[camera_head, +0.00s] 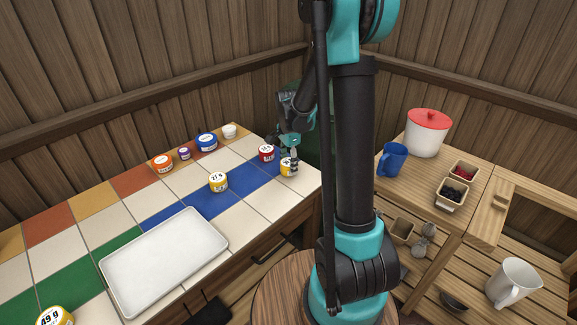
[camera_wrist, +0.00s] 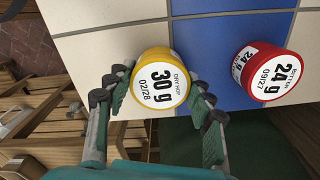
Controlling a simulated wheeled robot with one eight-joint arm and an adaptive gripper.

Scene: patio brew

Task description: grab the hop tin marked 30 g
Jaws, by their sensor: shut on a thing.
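The yellow hop tin (camera_wrist: 160,80) has a white lid reading "DRY HOP 30 g 02/28" in the wrist view. It stands on the tiled top near its edge. My gripper (camera_wrist: 160,93) has a finger on each side of this tin and is shut on it. In the head view the tin (camera_head: 287,168) shows at the right end of the tiled top, partly covered by my gripper (camera_head: 290,160). A red tin (camera_wrist: 262,72) marked "BITTER 24 g 09/27" stands to its right in the wrist view, apart from my fingers.
A yellow tin (camera_head: 218,182) marked 27 g and a white tray (camera_head: 165,260) sit on the tiled top. Another yellow tin (camera_head: 55,317) marked 49 g is at the front left. Several tins line the back. A wooden bench (camera_head: 470,205) stands right, with a blue mug (camera_head: 391,160).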

